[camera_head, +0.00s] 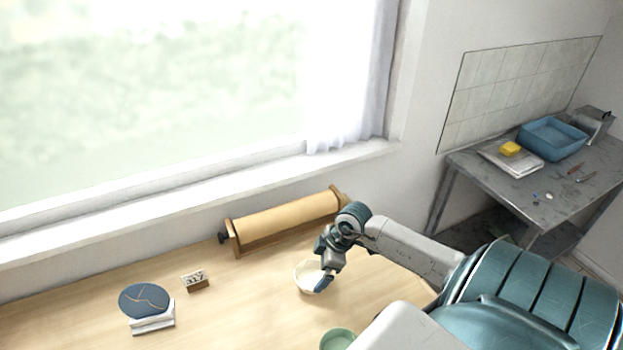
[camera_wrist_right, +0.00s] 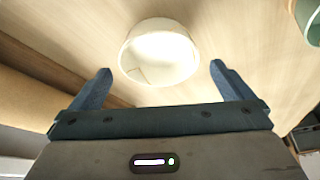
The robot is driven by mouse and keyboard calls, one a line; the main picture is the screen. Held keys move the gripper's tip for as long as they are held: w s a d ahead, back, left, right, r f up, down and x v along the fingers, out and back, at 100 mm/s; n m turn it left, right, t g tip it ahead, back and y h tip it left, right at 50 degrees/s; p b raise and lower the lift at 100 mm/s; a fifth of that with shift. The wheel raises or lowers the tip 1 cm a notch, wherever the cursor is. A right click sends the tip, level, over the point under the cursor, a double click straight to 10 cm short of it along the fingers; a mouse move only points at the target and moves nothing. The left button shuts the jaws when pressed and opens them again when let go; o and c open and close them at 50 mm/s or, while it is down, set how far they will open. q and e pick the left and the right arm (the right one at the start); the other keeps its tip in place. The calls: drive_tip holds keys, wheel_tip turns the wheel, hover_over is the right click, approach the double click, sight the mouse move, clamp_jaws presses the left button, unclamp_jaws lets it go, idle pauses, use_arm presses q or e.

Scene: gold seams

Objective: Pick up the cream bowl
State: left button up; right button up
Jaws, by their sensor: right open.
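The cream bowl (camera_head: 308,277) stands upright on the wooden table, partly hidden behind my right gripper in the head view. My right gripper (camera_head: 325,283) is at the bowl's right side, pointing down. In the right wrist view the cream bowl (camera_wrist_right: 160,52) lies ahead of the two fingertips, roughly centred between them. The right gripper (camera_wrist_right: 160,80) is open and empty there. I cannot tell whether a finger touches the rim. My left gripper does not show.
A green bowl (camera_head: 338,339) stands nearer on the table; its edge also shows in the wrist view (camera_wrist_right: 312,25). A paper roll holder (camera_head: 285,221) is behind. A blue plate with gold seams (camera_head: 144,300), a small number block (camera_head: 195,281) and clear table lie left.

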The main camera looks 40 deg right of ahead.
sight(308, 281)
drive_tip(key=shift+f, duration=0.1)
drive_tip(key=shift+w+a+f, duration=0.1)
drive_tip(key=shift+f, duration=0.05)
drive_tip(key=shift+w+a+f+p, duration=0.15)
drive_tip(key=shift+f+p, duration=0.15)
drive_tip(key=shift+p, duration=0.15)
drive_tip(key=p+x, duration=0.1)
drive_tip(key=x, duration=0.2)
drive_tip(key=shift+w+a+f, duration=0.15)
drive_tip(key=shift+f, duration=0.35)
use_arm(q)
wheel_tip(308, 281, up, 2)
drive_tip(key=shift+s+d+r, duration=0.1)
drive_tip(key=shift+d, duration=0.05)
use_arm(e)
drive_tip(key=c, duration=1)
